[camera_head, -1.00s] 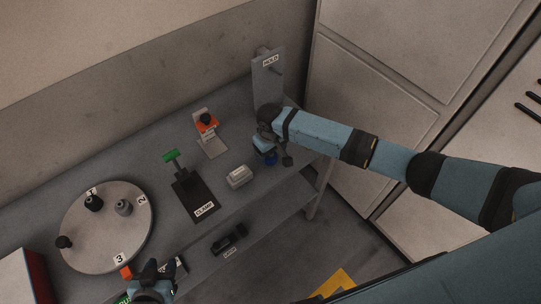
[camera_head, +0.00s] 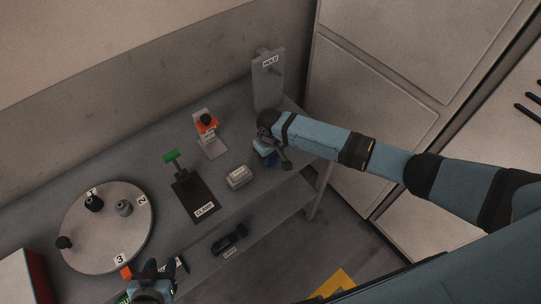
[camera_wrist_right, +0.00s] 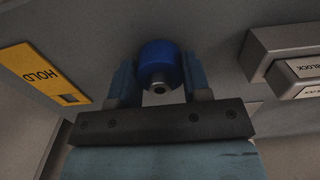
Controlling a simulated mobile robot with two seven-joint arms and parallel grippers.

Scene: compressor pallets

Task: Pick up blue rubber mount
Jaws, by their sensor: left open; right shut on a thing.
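The blue rubber mount (camera_wrist_right: 160,62) is a blue rounded piece with a metal threaded end. In the right wrist view it sits between the two fingers of my right gripper (camera_wrist_right: 160,85), which is shut on it. In the head view the mount (camera_head: 271,160) is a small blue patch, mostly hidden by my right gripper (camera_head: 273,158) near the right end of the bench. I cannot tell whether the mount touches the bench. My left gripper (camera_head: 150,282) is open at the bottom of the head view, away from the mount.
A grey block (camera_head: 240,177) stands left of my right gripper. An upright HOLD stand (camera_head: 268,82) is behind it. The CLAMP fixture (camera_head: 193,195), an orange-topped stand (camera_head: 210,140) and a round numbered plate (camera_head: 105,235) are further left. The bench's front edge is close.

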